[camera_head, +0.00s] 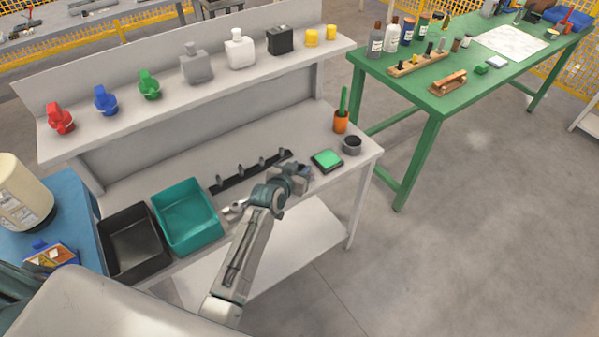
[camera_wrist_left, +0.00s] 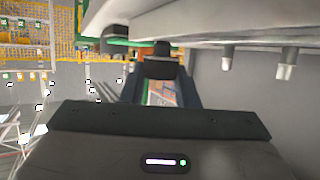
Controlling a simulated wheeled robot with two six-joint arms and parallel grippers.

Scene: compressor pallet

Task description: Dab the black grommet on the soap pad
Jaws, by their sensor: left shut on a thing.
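The soap pad (camera_head: 327,159) is a green square in a dark tray near the right end of the grey bench. My left gripper (camera_head: 302,178) is just left of and nearer than the pad, apart from it in the picture. In the left wrist view, my left gripper (camera_wrist_left: 160,82) is shut on a small black piece (camera_wrist_left: 155,68), which I take as the black grommet. In the head view the gripper hides this piece. I cannot tell its height above the bench. My right gripper is not in view.
A black rail with several upright pegs (camera_head: 241,171) lies left of the gripper. An orange cup with a green stick (camera_head: 341,122) and a dark round pot (camera_head: 352,146) stand by the pad. Teal (camera_head: 187,216) and black (camera_head: 132,241) bins are at left. A shelf (camera_head: 210,84) runs behind.

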